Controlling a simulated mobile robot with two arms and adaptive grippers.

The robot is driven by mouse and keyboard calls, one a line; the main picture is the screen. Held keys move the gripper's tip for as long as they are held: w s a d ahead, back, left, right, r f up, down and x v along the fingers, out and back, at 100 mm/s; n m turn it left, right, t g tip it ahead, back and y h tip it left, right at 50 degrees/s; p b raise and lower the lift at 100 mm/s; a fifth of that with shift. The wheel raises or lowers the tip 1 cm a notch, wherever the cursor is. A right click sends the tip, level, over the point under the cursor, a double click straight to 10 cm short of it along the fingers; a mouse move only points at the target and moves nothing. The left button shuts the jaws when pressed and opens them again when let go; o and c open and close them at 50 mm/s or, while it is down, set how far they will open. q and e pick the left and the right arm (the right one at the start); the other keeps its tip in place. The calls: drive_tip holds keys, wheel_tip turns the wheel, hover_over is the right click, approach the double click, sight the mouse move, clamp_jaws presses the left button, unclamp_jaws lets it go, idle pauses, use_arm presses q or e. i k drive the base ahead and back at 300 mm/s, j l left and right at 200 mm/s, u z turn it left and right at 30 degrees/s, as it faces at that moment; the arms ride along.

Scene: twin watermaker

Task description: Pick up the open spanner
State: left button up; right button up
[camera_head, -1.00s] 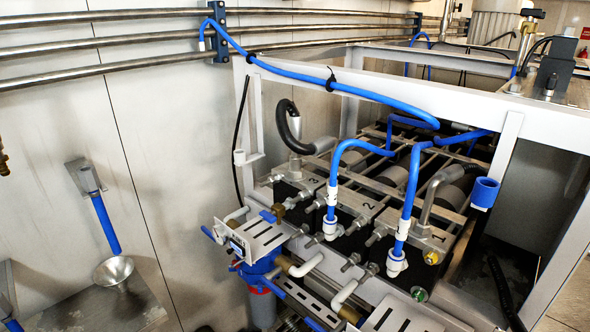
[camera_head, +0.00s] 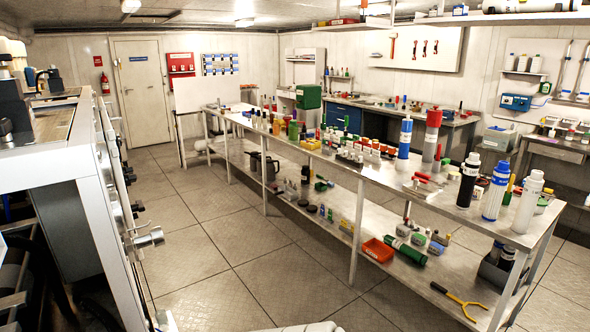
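I cannot pick out an open spanner with certainty. A yellow tool with a forked end (camera_head: 462,305) lies on the lower shelf of the long bench at the lower right; I cannot tell what kind it is. Tools with red parts (camera_head: 425,48) hang on a pale board on the far wall, too small to identify. Small red-handled items (camera_head: 422,181) lie on the bench top. Neither of my grippers is in view.
A long metal bench (camera_head: 340,172) crowded with bottles and small parts runs through the middle and right. A white-framed machine (camera_head: 70,150) stands at the left. Open tiled floor (camera_head: 215,240) lies between them. A side counter (camera_head: 455,125) is along the far wall.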

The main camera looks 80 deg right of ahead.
sight(418, 173)
drive_tip(key=z, duration=3.75)
drive_tip(key=i+j+z, duration=0.15)
drive_tip(key=z, duration=0.2)
drive_tip(key=i+j+z, duration=0.65)
drive_tip(key=k+l, duration=0.1)
